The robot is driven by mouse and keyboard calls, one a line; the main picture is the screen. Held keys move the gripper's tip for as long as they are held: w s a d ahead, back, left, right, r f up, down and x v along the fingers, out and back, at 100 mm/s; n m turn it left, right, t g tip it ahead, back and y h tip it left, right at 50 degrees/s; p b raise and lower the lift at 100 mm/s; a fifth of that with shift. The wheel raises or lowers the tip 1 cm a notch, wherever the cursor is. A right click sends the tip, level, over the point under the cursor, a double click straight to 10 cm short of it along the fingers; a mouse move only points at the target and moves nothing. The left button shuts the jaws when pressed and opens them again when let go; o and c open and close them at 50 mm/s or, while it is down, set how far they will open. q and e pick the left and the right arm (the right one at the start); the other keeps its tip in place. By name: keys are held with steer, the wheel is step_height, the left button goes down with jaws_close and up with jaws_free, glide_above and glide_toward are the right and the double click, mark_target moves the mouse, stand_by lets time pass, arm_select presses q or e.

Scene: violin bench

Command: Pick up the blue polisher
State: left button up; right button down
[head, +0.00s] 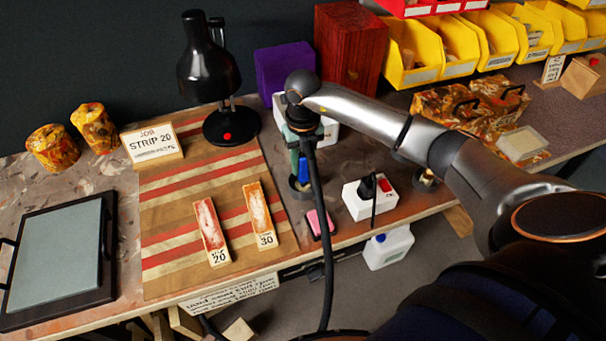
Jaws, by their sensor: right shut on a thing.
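The blue polisher (303,170) shows as a small upright blue part near the bench's front edge, right of the striped mat. My right gripper (301,173) points down over it from above and is shut on it. The gripper and wrist hide most of the polisher. A dark round base or holder (300,190) shows just below; I cannot tell whether the polisher touches it. My left gripper is not in view.
A white socket box (358,203) with a black plug stands close on the right. A pink phone-like slab (319,223) lies in front. A black cable hangs past the gripper. Sanding blocks (211,232) lie on the striped mat (165,255). A black lamp (208,75) stands behind left.

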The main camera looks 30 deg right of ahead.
steer(key=shift+r, duration=0.15)
steer(key=shift+w+r, duration=0.1)
steer(key=shift+r, duration=0.55)
steer(key=s+a+r+b, duration=0.1)
steer(key=s+a+r, duration=0.2)
steer(key=s+r, duration=0.8)
steer(key=s, duration=0.2)
steer(key=shift+s+a+r, duration=0.2)
steer(key=shift+s+a, duration=0.15)
steer(key=shift+a, duration=0.05)
